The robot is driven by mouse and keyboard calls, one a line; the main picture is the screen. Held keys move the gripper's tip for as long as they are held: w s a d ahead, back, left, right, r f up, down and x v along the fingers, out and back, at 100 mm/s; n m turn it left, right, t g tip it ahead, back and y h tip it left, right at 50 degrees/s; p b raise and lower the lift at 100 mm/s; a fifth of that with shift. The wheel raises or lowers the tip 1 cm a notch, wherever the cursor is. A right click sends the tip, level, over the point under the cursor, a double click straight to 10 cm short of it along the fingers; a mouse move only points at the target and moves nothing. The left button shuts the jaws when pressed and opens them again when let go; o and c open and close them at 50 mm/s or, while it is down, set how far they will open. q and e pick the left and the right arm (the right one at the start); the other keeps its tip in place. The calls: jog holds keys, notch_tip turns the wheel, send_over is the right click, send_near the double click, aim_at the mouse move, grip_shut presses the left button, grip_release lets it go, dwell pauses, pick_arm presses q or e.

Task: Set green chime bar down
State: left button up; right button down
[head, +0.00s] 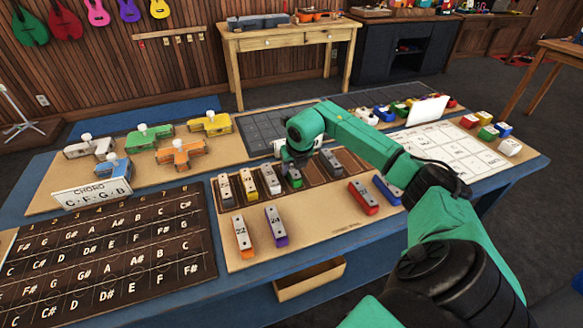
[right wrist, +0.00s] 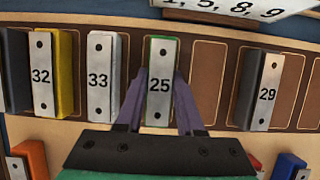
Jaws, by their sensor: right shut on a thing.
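The green chime bar (head: 295,179), marked 25 on its metal top in the right wrist view (right wrist: 160,85), is upright in line with the brown slotted rack (right wrist: 205,85). My right gripper (head: 289,164) is shut on it, one finger on each side, as the right wrist view shows (right wrist: 160,108). The bar is over or in the slot to the right of the white bar 33 (right wrist: 102,75); I cannot tell whether its base touches the slot floor. My left gripper is not in view.
Yellow bar 32 (right wrist: 64,75) is farther left in the rack and dark grey bar 29 (right wrist: 258,90) to the right, with an empty slot between green and grey. Orange (head: 243,238), purple (head: 277,227), red (head: 363,198) and blue (head: 386,190) bars lie on the board in front.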

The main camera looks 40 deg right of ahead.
jog(key=c, duration=0.5)
grip_release()
jog(key=shift+f, duration=0.1)
jog(key=shift+c, duration=0.2)
jog(key=shift+r, duration=0.3)
jog(key=b+v, duration=0.1)
jog(key=v, duration=1)
jog(key=shift+r, duration=0.4)
jog(key=shift+s+a, duration=0.1)
jog(key=shift+a, duration=0.05)
